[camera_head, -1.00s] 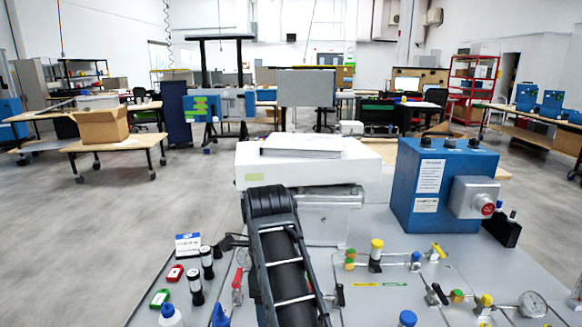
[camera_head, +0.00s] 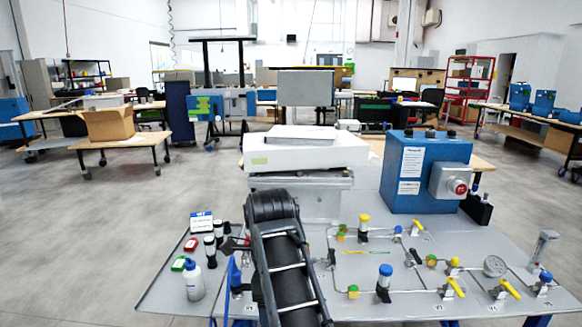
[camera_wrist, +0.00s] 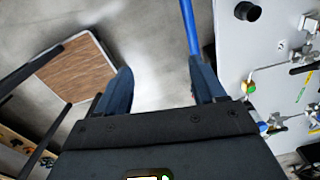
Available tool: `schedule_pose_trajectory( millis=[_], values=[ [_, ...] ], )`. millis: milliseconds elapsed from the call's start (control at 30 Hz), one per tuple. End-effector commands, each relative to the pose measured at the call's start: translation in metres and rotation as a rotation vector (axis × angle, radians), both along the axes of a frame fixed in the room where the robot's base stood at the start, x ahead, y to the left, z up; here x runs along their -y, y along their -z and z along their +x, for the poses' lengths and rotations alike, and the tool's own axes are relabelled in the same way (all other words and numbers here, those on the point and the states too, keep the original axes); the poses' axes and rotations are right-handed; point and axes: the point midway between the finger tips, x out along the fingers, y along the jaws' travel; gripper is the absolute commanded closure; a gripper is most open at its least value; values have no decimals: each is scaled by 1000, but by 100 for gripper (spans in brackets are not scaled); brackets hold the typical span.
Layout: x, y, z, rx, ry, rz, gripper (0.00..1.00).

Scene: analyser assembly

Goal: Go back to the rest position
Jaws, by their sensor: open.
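My gripper (camera_wrist: 162,85) is open and empty in the wrist view, its two dark fingers spread apart over bare grey floor. A strip of the grey analyser table (camera_wrist: 232,60) with fittings lies to the right of the fingers. In the head view, my black arm rises in front of the grey table (camera_head: 330,297). I cannot make out the gripper's fingers there.
A cardboard box (camera_head: 108,124) stands on a wooden table at the left. Grey floor at the left is open.

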Motion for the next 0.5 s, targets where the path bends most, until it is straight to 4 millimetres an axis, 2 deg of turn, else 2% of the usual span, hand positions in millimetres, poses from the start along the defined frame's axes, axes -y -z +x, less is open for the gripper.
schedule_pose_trajectory(
  millis=[267, 500],
  values=[
    [21, 31, -2, 48, -52, -7, 31],
    [52, 72, -10, 117, -135, -23, 31]
  ],
)
